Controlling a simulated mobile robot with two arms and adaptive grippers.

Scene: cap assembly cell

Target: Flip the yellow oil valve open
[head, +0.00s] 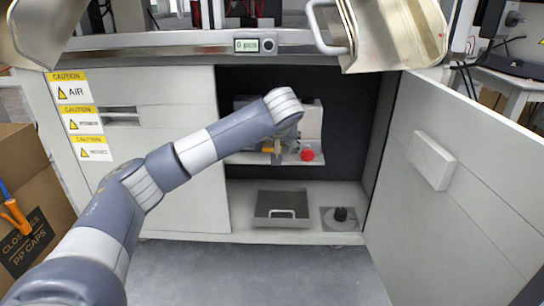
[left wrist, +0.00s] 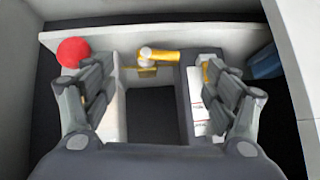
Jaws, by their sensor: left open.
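The yellow oil valve (left wrist: 160,56) shows in the left wrist view as a yellow lever lying to the right from a pale round joint, above a yellow fitting. In the head view, yellow parts (head: 270,148) show inside the open cabinet, partly hidden by my arm. My left gripper (left wrist: 158,85) is open and empty, its fingers spread on either side of the valve, with no visible contact. In the head view, my left gripper (head: 277,156) is mostly hidden beyond the wrist. My right gripper is not in view.
A red knob (left wrist: 73,52) is beside the left finger; it also shows in the head view (head: 307,155). The cabinet door (head: 470,185) stands open at right. A grey tray (head: 282,222) with a handle sits on the cabinet floor. A cardboard box (head: 30,200) stands at left.

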